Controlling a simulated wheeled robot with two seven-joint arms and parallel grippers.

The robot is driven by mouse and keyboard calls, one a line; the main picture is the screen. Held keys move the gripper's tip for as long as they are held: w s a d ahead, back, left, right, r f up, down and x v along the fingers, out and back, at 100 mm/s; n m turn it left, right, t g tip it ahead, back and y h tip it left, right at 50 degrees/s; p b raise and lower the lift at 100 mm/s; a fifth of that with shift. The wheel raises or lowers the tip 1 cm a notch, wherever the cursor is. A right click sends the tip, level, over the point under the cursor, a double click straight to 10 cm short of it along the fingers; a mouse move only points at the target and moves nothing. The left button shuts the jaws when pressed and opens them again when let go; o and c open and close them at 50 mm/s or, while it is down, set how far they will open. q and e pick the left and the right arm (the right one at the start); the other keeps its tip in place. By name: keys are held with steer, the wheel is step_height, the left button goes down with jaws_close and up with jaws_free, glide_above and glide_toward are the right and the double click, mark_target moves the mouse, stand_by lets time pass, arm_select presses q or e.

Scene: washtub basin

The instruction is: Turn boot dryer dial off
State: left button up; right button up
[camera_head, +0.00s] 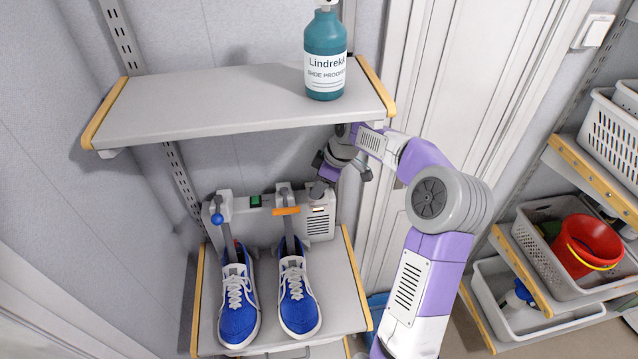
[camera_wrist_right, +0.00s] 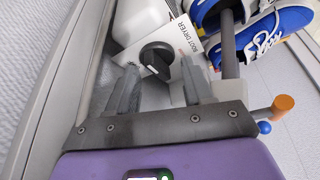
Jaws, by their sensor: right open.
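The boot dryer (camera_head: 319,224) is a light grey unit at the back of the lower shelf, with upright tubes holding blue shoes (camera_head: 238,303). Its black round dial (camera_wrist_right: 155,60) shows in the right wrist view on a panel labelled "BOOT DRYER" (camera_wrist_right: 190,60). My right gripper (camera_head: 325,183) is above the dryer's right end in the head view. In the right wrist view its two fingers (camera_wrist_right: 160,85) are open, one to either side of the dial as seen. I cannot tell whether they touch it. My left gripper is not in view.
An upper shelf (camera_head: 220,105) carrying a teal bottle (camera_head: 325,50) overhangs the dryer close to my right forearm. Baskets and a red bucket (camera_head: 588,246) stand far right.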

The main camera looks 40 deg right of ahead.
jaws_close()
steer(key=shift+f, duration=0.1)
stand_by(0.3)
steer(key=shift+m, duration=0.3)
steer(key=m+b, duration=0.1)
steer(key=m+h+b, duration=0.1)
steer(key=shift+a+m+t, duration=0.2)
steer(key=shift+m+t, duration=0.2)
steer(key=m+h, duration=0.1)
steer(key=m, duration=0.1)
steer(key=m+b, duration=0.1)
steer(key=m, duration=0.1)
steer(key=shift+a+m+h, duration=0.15)
steer(key=shift+m+h, duration=0.15)
steer(key=shift+h, duration=0.1)
steer(key=m+h+b, duration=0.2)
steer(key=m, duration=0.3)
steer(key=shift+w+a, duration=0.1)
steer(key=shift+a, duration=0.05)
steer(key=shift+w+m+g+h+b, duration=0.1)
steer(key=shift+m+g+h+b, duration=0.25)
steer(key=shift+m, duration=0.9)
steer(key=shift+m+g+h+b, duration=0.3)
steer(key=shift+m+g+h, duration=0.05)
steer(key=shift+m, duration=0.9)
